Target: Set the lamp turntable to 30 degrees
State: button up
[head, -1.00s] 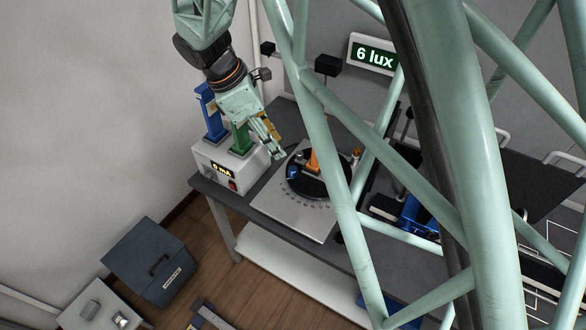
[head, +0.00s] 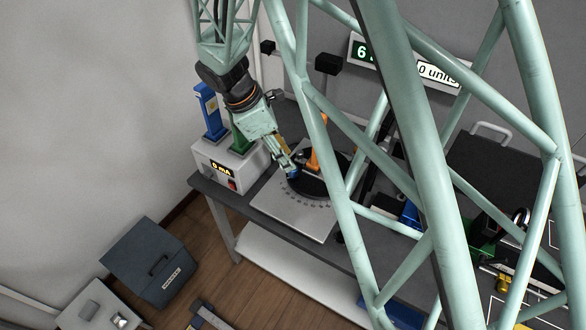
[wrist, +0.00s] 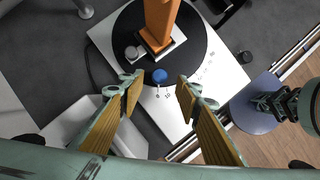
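The lamp turntable is a black disc (head: 325,184) on a pale square plate (head: 283,213) with a printed degree scale along its front edge. An orange lamp post (head: 314,158) stands on the disc; it also shows in the wrist view (wrist: 161,20). A blue knob (wrist: 160,76) sits near the disc's rim, next to the scale. My gripper (wrist: 159,82) is open, with the blue knob between and just beyond its fingertips. In the head view my gripper (head: 288,170) is over the left part of the disc and partly hides the knob. I cannot read the set angle.
A white power box (head: 228,166) reading 0 mA, with blue and green posts, stands left of the turntable. A lux display (head: 362,50) is behind. A grey knob (wrist: 131,52) sits on the disc. My pale green frame blocks much of the right.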

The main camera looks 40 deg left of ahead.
jog(key=shift+b+x, duration=0.4)
jog(key=shift+x, duration=2.85)
jog(key=shift+c, duration=0.2)
grip_shut()
